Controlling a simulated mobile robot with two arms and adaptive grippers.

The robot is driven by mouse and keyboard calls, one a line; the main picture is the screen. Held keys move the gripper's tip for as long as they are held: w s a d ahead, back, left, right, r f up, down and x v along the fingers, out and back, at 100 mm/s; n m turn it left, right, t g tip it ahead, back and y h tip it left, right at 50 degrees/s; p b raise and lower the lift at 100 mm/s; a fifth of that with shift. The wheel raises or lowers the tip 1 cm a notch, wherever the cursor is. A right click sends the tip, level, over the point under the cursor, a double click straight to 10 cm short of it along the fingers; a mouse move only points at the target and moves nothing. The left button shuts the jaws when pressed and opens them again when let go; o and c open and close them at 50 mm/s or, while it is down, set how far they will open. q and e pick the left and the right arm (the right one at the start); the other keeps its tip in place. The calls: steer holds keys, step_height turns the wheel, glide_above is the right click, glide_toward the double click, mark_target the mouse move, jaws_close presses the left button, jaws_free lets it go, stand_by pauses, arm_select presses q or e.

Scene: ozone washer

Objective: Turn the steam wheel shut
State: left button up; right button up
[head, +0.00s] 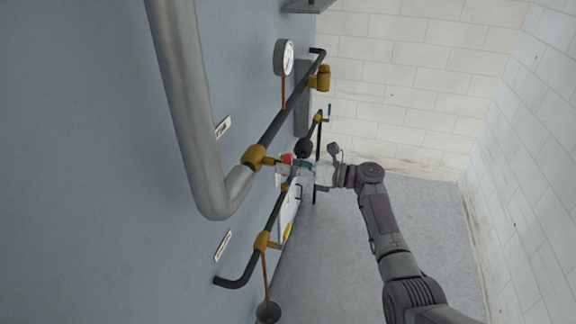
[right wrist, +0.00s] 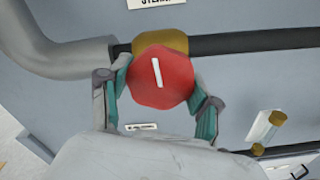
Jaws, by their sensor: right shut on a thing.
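The steam wheel (right wrist: 160,77) is a red, roughly octagonal handwheel with a white bar marked on its face. It sits on a brass valve body (right wrist: 160,43) in the dark pipe. In the head view only a small red part of the wheel (head: 286,158) shows beside the brass valve (head: 255,158); my gripper hides the rest. My right gripper (right wrist: 162,92) is shut on the wheel, with one teal-padded finger on each side of it. In the head view the right gripper (head: 293,167) reaches the valve from the right. My left gripper is not in view.
A thick grey pipe (head: 190,110) runs in front of the blue-grey panel. A gauge (head: 284,58) and a second brass valve (head: 322,77) sit farther along the dark pipe. A lower pipe carries another brass valve (head: 263,241). The floor (head: 420,220) at right is clear.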

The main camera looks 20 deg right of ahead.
steer(key=shift+f+m, duration=0.15)
steer(key=shift+m, duration=0.35)
steer(key=o, duration=1.2)
steer(key=shift+c, duration=0.2)
steer(key=v, duration=1.2)
